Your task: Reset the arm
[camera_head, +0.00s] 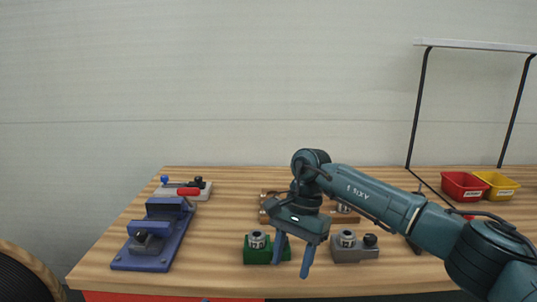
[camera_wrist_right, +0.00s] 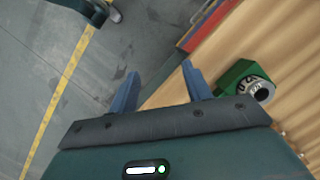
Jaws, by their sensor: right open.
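My right gripper (camera_head: 293,256) is open and empty above the front part of the wooden bench (camera_head: 210,255), its blue fingers pointing down. In the head view it overlaps the right side of a green block with a round metal insert (camera_head: 257,247). In the right wrist view the two fingers (camera_wrist_right: 160,92) are apart with nothing between them, over the bench's front edge and the floor. The green block (camera_wrist_right: 245,80) lies to the right of the fingers there, apart from them. My right arm (camera_head: 375,198) reaches in from the right. My left gripper is not in view.
A grey block with a metal insert (camera_head: 347,245) stands right of the gripper. A blue fixture (camera_head: 160,235) and a pale board with a red-handled tool (camera_head: 188,191) are at left. Red (camera_head: 463,186) and yellow (camera_head: 497,185) bins stand at right, by a black frame.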

